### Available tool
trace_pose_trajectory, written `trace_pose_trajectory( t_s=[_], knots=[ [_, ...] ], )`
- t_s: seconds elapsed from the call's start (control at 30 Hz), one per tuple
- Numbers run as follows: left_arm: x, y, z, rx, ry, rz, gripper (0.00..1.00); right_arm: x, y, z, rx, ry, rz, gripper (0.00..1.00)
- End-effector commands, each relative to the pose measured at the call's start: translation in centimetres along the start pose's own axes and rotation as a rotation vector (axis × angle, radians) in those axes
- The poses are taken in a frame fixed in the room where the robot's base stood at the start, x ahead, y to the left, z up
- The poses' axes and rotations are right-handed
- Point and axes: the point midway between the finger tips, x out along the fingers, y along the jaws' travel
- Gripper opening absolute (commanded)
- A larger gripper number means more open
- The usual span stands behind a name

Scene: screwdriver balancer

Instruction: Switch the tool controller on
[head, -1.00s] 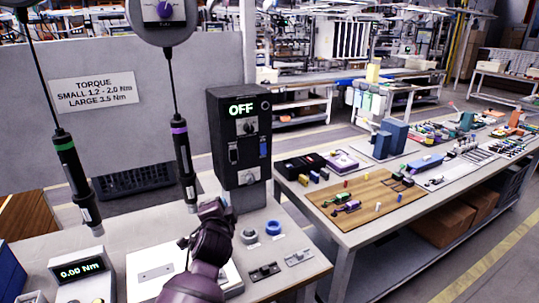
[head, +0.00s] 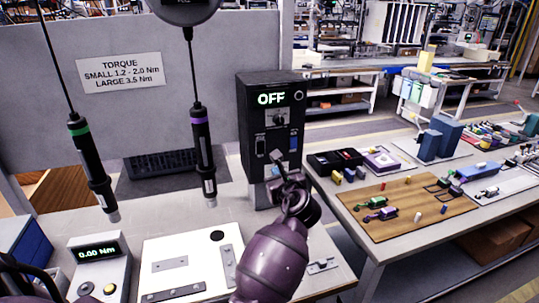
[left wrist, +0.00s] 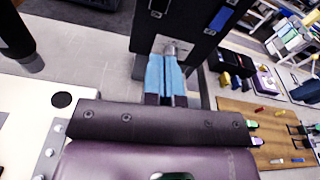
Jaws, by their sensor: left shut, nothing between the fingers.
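The tool controller (head: 250,150) is a black upright box on a grey post, with a lit display (head: 271,99) reading OFF. Below the display are an upper knob (head: 277,119), a dark switch (head: 260,145) and a blue switch (head: 294,141). My left gripper (head: 279,162) is in front of the controller's lower front and hides part of it. In the left wrist view its blue fingertips (left wrist: 166,66) are shut and empty, close at a metallic lower knob (left wrist: 174,47). I cannot tell whether they touch it. My right gripper is not in view.
Two hanging screwdrivers, green-banded (head: 92,165) and purple-banded (head: 203,150), hang left of the controller. A torque meter (head: 99,262) reads 0.00 Nm beside a white plate (head: 205,262). A second table with a wooden board (head: 400,225) and small parts stands to the right.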

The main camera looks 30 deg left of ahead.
Motion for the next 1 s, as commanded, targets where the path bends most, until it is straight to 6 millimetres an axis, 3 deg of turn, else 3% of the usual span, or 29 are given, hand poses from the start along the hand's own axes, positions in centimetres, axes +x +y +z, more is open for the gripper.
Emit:
trace_pose_trajectory(
  t_s=[0.2,0.67,1.0],
  knots=[
    [0.0,0.1,-0.1,0.105,0.005,0.008,0.00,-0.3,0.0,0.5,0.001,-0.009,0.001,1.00],
    [0.4,0.1,-0.1,0.113,0.005,0.006,0.00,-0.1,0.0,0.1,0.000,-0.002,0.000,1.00],
    [5.2,0.1,0.0,0.112,0.005,0.007,0.00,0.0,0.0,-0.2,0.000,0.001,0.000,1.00]
  ],
)
